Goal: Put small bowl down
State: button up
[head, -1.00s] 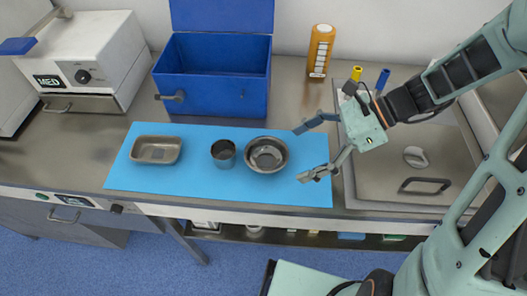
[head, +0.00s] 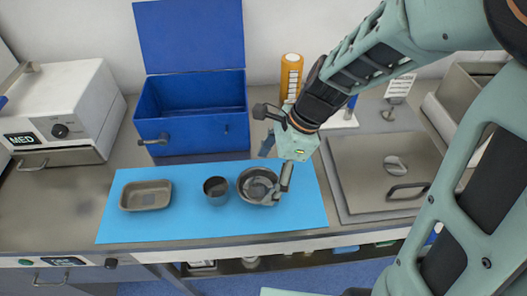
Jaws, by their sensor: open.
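A round metal bowl (head: 246,180) sits upright on the blue mat (head: 290,220), right of a metal cup (head: 216,191). A smaller round shape shows inside the bowl; I cannot tell if it is a second, nested bowl. My gripper (head: 270,176) is open at the bowl's right side. One finger reaches down over the bowl's right front rim and hides part of it. The other finger is behind the bowl's back right edge. I cannot tell whether either finger touches the bowl.
A rectangular metal tray (head: 146,195) lies at the mat's left. An open blue box (head: 190,125) stands behind the mat, and an orange bottle (head: 291,75) behind my gripper. A flat metal lid with a handle (head: 380,165) is to the right. The mat's front strip is clear.

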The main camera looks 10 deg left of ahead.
aim_at(253, 193)
jog(key=shift+w+x, duration=0.2)
jog(key=shift+x, duration=2.4)
jog(key=shift+c, duration=0.5)
jog(key=c, duration=1.3)
